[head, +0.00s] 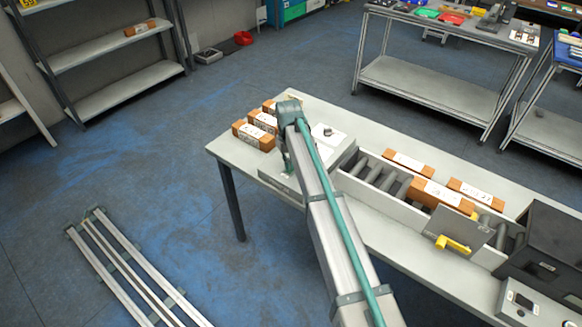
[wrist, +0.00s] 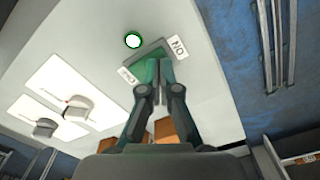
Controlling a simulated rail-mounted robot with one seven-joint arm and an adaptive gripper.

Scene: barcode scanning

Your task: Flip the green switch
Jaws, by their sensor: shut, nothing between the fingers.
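The green switch (wrist: 150,56) shows in the wrist view on a pale panel, between an ON label (wrist: 180,46) and an OFF label (wrist: 127,75). A round indicator with a lit green rim (wrist: 132,40) sits beside it. My gripper (wrist: 160,68) is shut and empty, with its fingertips in front of the switch and covering part of it. I cannot tell whether the tips touch it. In the head view, the switch is hidden behind my arm, at the left end of the table (head: 225,146).
Wooden blocks with labels (head: 253,136) stand at the table's left end. A roller conveyor (head: 380,176) with more blocks, a yellow handle (head: 453,243) and a dark machine (head: 545,245) lie to the right. Two white panels with grey knobs (wrist: 75,105) show in the wrist view.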

